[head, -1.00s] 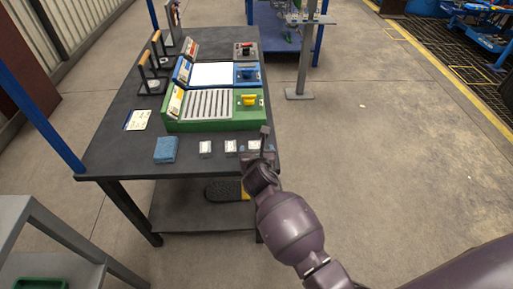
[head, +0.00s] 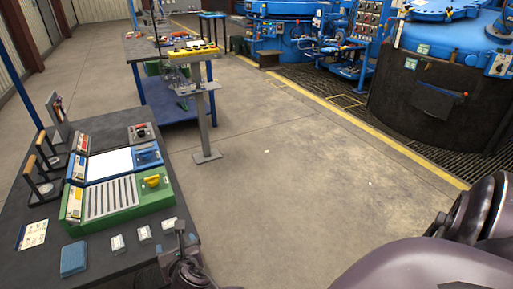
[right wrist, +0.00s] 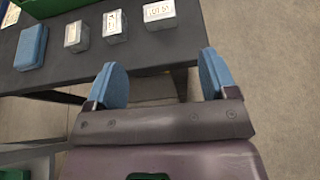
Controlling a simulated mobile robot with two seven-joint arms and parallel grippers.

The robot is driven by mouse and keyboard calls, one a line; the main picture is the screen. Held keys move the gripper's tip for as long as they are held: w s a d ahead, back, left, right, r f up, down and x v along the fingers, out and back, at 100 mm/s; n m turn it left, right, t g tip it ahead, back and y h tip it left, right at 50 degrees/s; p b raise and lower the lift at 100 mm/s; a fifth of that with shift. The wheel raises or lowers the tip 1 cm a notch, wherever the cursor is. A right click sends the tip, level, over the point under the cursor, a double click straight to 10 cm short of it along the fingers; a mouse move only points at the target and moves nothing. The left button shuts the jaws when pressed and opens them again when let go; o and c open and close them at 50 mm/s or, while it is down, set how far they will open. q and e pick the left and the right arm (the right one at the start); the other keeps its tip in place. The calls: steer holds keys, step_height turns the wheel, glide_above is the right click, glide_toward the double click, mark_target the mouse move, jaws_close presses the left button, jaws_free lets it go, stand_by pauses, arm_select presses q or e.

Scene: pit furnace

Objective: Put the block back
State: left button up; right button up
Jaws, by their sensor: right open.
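Three small grey blocks with white tops stand in a row near the table's front edge: a left one (head: 117,243), a middle one (head: 145,233) and a right one (head: 169,225). In the right wrist view they are the left block (right wrist: 77,36), the middle block (right wrist: 115,27) and the right block (right wrist: 160,14), whose label has red marks. My right gripper (head: 180,245) is by the table's front right corner, close to the right block. In the right wrist view its blue-padded fingers (right wrist: 162,82) are wide apart with nothing between them. My left gripper is out of view.
A blue pad (head: 73,259) lies left of the blocks. Behind them is a green-framed unit (head: 130,200) with a slotted panel and yellow knob. A paper card (head: 33,235) lies at left.

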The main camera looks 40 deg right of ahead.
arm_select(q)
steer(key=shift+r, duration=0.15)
arm_select(e)
steer(key=s+d+f+m+y, duration=0.1)
steer(key=s+d+f+m, duration=0.1)
steer(key=s+m, duration=0.6)
steer(key=s+d+f+m+g+y, duration=0.1)
steer(key=s+d+f+m, duration=0.1)
steer(key=s+d+m, duration=0.3)
steer(key=s+d+f+m+g+y, duration=0.1)
steer(key=s+d+m, duration=0.3)
steer(key=s+m, duration=0.9)
steer(key=f+m, duration=0.1)
steer(key=m, duration=0.4)
steer(key=shift+f+y, duration=0.25)
steer(key=shift+y, duration=0.05)
steer(key=shift+s, duration=0.1)
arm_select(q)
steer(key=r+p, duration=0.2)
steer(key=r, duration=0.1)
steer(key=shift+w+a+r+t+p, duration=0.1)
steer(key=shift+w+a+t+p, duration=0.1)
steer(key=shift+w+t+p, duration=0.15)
arm_select(e)
step_height(320, 180, up, 2)
steer(key=shift+r, duration=0.2)
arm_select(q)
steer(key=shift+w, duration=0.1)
